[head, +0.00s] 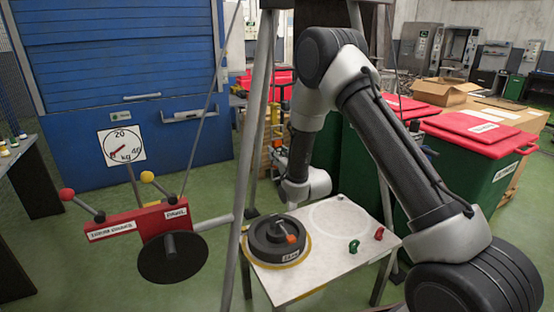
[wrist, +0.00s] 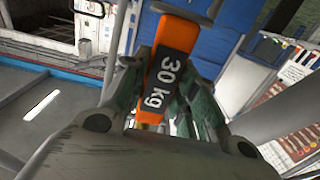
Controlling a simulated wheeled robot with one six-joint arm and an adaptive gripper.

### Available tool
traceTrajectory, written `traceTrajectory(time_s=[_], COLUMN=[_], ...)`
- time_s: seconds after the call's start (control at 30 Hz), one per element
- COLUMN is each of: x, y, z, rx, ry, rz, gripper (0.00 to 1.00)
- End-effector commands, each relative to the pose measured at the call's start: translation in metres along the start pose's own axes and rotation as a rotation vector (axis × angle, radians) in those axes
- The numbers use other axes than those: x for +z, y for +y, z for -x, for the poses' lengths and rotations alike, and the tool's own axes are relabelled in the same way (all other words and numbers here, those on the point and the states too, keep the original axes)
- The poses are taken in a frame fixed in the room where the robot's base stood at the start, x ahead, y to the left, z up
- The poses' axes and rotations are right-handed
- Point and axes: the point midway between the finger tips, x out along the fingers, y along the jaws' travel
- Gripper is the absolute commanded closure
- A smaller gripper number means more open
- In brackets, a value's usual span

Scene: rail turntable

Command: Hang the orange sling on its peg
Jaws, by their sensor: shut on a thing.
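The orange sling (wrist: 172,52), a flat orange strap or tag marked "30 kg", shows in the wrist view. My gripper (wrist: 172,88) is shut on it, with a dark finger on each side. The sling's top edge runs up toward the picture's upper edge, beside a grey metal part. In the head view my arm's end reaches over the white table, and the gripper and sling cannot be made out there. I cannot pick out the sling's peg in either view.
The white table (head: 325,268) bears a black round weight (head: 272,240), a green piece (head: 354,246) and a red piece (head: 379,234). Grey frame legs (head: 254,130) stand close to my arm. Red-lidded bins (head: 484,135) stand at right.

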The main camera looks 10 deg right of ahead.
Motion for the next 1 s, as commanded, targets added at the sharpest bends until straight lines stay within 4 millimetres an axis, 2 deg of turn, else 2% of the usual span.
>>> traceTrajectory(time_s=[1.0], x=[0.0], y=[0.0], z=[0.053], rx=[0.0], ry=[0.0], rz=[0.0], gripper=[0.96])
